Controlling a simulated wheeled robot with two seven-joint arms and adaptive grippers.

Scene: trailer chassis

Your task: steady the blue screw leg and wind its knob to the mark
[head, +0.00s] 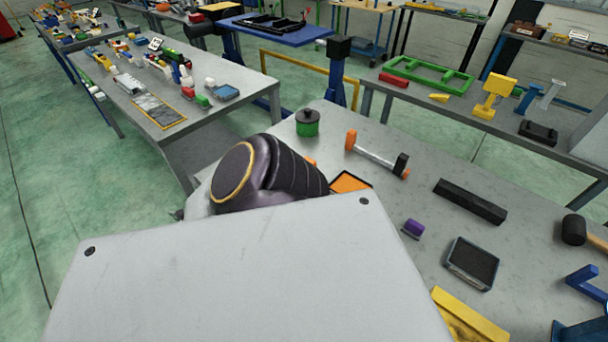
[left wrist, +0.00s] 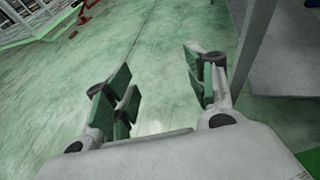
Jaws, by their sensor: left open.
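My left gripper (left wrist: 158,95) is open and empty in the left wrist view, its green-padded fingers spread above the green floor. In the head view my left arm hides most of it. At the right edge of the head view, a blue angled part (head: 588,282) lies on the grey workbench (head: 400,265), with another blue piece (head: 580,330) cut off below it. I cannot tell whether either is the screw leg, and I make out no knob or mark. My left gripper is far from both. My right gripper is not in view.
The workbench holds a green-and-black pot (head: 307,123), an orange-ended tool (head: 375,155), a black bar (head: 470,201), a purple piece (head: 413,228), a black-topped block (head: 472,263), a yellow part (head: 468,318) and a mallet (head: 575,230). A bench leg stands near my left gripper.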

